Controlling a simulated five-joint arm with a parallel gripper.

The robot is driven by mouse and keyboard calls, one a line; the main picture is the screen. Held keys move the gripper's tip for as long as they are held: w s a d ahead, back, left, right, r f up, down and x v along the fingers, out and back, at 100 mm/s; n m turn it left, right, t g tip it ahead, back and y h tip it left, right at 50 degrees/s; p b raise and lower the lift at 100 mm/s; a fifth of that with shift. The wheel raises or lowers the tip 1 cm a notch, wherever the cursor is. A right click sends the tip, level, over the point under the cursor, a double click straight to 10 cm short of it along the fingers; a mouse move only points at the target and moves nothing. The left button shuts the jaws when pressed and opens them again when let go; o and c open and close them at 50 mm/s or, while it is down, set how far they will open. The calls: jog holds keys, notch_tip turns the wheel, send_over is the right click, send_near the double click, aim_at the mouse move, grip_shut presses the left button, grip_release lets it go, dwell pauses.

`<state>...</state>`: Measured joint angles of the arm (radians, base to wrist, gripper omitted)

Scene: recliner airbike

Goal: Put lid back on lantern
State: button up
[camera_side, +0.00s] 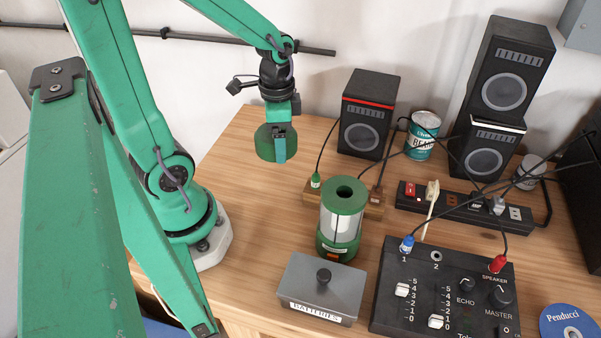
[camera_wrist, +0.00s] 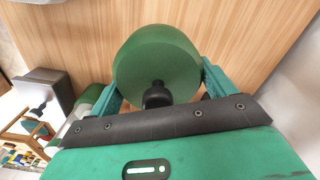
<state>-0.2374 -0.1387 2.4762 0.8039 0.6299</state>
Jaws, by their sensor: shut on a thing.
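The lantern (camera_side: 345,222) stands upright on the wooden table in the side view. It has a green top ring with a dark round opening, a pale clear body and a green base. The green lid (camera_side: 268,146) is in my gripper (camera_side: 280,150), up in the air to the left of and behind the lantern. In the wrist view the round lid (camera_wrist: 155,62) with its black knob (camera_wrist: 157,95) sits between the two teal fingers of my gripper (camera_wrist: 160,80), which is shut on it. Part of the lantern (camera_wrist: 88,97) shows at the left of the wrist view.
A grey batteries box (camera_side: 322,288) and a black mixer (camera_side: 440,290) stand in front of and right of the lantern. A small speaker (camera_side: 366,115), a can (camera_side: 422,135) and a power strip (camera_side: 465,207) stand behind. Cables hang around the lantern. The table left of it is clear.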

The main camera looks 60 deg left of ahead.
jog(key=shift+d, duration=0.1)
jog(key=shift+w+d+r+m, duration=0.3)
jog(key=shift+w+d, duration=0.1)
jog(key=d+r+m, duration=0.5)
jog(key=d+r, duration=0.1)
jog(key=d, duration=0.4)
jog(key=w+d+r+m, duration=0.1)
jog(key=d+r+m, duration=0.5)
jog(key=d, duration=0.5)
jog(key=shift+w, duration=0.15)
jog(key=shift+d+f, duration=0.1)
jog(key=shift+f, duration=3)
jog(key=shift+f, duration=0.2)
